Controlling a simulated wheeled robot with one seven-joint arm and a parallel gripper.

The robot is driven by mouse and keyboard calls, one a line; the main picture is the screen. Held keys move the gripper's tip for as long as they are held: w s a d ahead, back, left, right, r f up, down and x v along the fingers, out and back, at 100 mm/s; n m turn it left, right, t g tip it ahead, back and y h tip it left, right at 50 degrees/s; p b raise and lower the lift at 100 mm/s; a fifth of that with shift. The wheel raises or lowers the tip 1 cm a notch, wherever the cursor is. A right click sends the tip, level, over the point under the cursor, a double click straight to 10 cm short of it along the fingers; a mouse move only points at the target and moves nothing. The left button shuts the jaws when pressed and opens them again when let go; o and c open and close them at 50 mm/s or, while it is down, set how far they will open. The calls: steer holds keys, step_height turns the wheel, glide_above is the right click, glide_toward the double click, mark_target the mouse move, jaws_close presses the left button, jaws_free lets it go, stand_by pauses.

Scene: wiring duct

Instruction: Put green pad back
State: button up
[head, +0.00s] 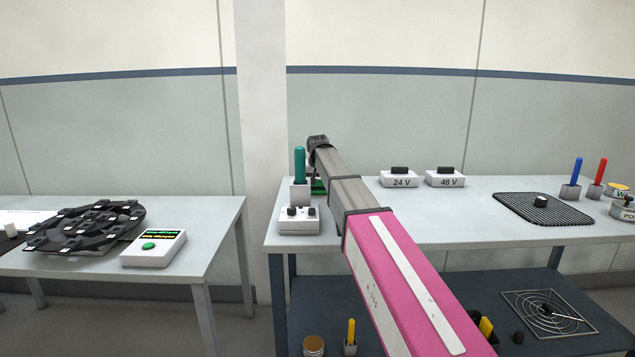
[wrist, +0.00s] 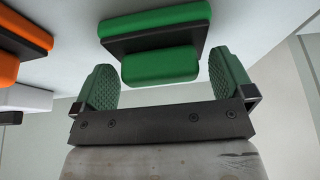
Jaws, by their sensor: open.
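The green pad (wrist: 160,67) shows close up in the wrist view. It has a green block on the gripper side, a dark plate behind that, and a wider green slab beyond. My gripper (wrist: 163,76) is open, with green ribbed fingers to the left and right of the block. A gap shows on each side, and I see no finger touching it. In the head view, the end of my arm (head: 318,142) is over the left end of the right table. A bit of green (head: 318,187) shows there, mostly hidden behind my arm.
An orange pad (wrist: 22,35) and a white block (wrist: 25,98) are left in the wrist view. A teal-handled tool (head: 300,165) stands beside my arm, behind a white box (head: 299,224). The 24 V (head: 399,181) and 48 V (head: 445,181) boxes stand to the right.

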steer(key=shift+r, duration=0.15)
steer(key=v, duration=1.2)
